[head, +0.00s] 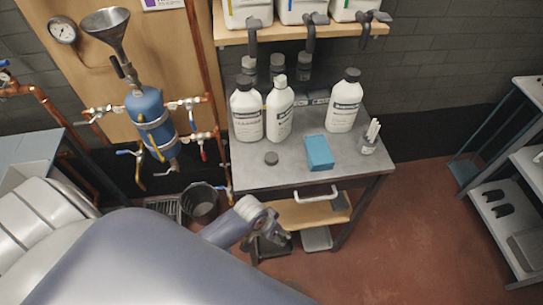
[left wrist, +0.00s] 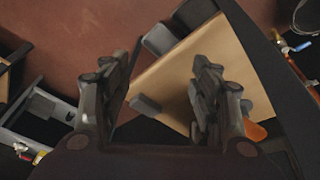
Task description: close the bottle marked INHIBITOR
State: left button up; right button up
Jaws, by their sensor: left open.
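Three white bottles stand upright on the grey bench top: a left one (head: 246,112) and a right one (head: 343,102) with black caps, and a middle one (head: 279,110) with a pale, apparently uncapped neck. The labels are too small for me to read INHIBITOR on any of them. A loose dark round cap (head: 271,158) lies on the bench in front of the bottles. My left gripper (head: 268,226) is in front of the bench, below its top and apart from the bottles. In the left wrist view its fingers (left wrist: 160,92) are spread and empty. My right gripper is out of sight.
The bench (head: 245,177) also holds a blue box (head: 318,152) and a small cup with white sticks (head: 369,138). A shelf (head: 330,31) with containers and taps hangs above. Pipes and a blue tank (head: 149,117) stand left; a black bucket (head: 201,202) is on the floor.

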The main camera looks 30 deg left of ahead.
pick_arm(q)
jog(key=w+d+r+m+h, duration=0.1)
jog(key=d+r+m, duration=0.1)
jog(key=r, duration=0.8)
jog(key=w+d+r+m, duration=0.1)
jog(key=d+r, duration=0.2)
jog(key=r, duration=0.7)
notch_tip(320, 180, up, 11)
jog(key=n+g+y, duration=0.2)
jog(key=g+y, duration=0.1)
send_over(271, 156)
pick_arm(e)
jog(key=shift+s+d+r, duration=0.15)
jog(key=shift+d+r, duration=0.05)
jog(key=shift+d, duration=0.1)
pick_arm(q)
jog(key=shift+f+p, duration=0.55)
jog(key=shift+f, duration=2.25)
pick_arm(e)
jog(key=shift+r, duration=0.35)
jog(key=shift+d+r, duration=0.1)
